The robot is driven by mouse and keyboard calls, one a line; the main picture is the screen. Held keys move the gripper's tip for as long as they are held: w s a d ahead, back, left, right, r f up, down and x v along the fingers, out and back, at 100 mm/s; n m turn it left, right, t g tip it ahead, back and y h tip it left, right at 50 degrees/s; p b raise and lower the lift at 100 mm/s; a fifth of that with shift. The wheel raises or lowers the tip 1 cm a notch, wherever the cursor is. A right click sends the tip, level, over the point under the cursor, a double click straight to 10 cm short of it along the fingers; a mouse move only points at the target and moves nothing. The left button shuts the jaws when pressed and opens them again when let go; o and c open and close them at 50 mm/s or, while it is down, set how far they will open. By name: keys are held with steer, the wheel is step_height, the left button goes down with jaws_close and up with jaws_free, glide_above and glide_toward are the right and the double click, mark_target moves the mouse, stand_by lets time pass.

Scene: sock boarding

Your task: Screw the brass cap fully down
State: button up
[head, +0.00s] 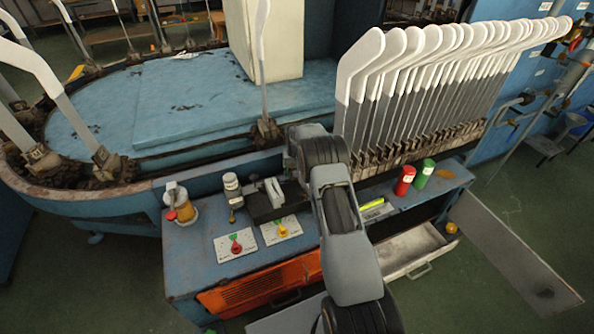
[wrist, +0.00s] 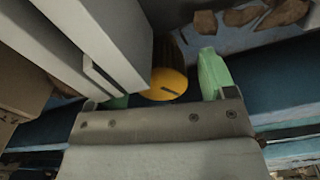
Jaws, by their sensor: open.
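In the wrist view a round yellow piece with a short dark slot, which looks like the brass cap (wrist: 168,84), shows between my fingers. My gripper (wrist: 160,88) is open, with one green-padded finger on each side of it. I see a gap between the cap and the right finger. The left finger is mostly hidden behind a pale plate, so I cannot tell whether it touches. How far the cap is screwed down does not show. In the head view my arm hides the fingertips, and I cannot pick out the cap there.
Pale upright plates (wrist: 100,45) stand close on the left in the wrist view. A dark block (head: 275,207) and a jar (head: 181,207) sit on the blue bench (head: 200,262). Red (head: 405,181) and green (head: 424,174) cylinders stand right of my arm, below the row of sock boards (head: 430,75).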

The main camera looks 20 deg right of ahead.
step_height(320, 180, up, 14)
steer(key=p, duration=0.3)
steer(key=shift+f, duration=0.1)
stand_by(0.4)
steer(key=f+n+b, duration=0.2)
steer(key=f, duration=0.2)
steer(key=f+n+b, duration=0.2)
steer(key=f, duration=0.2)
steer(key=f+n+b, duration=0.2)
steer(key=f, duration=0.3)
steer(key=shift+w+d, duration=0.1)
steer(key=shift+w, duration=0.1)
steer(key=c, duration=0.9)
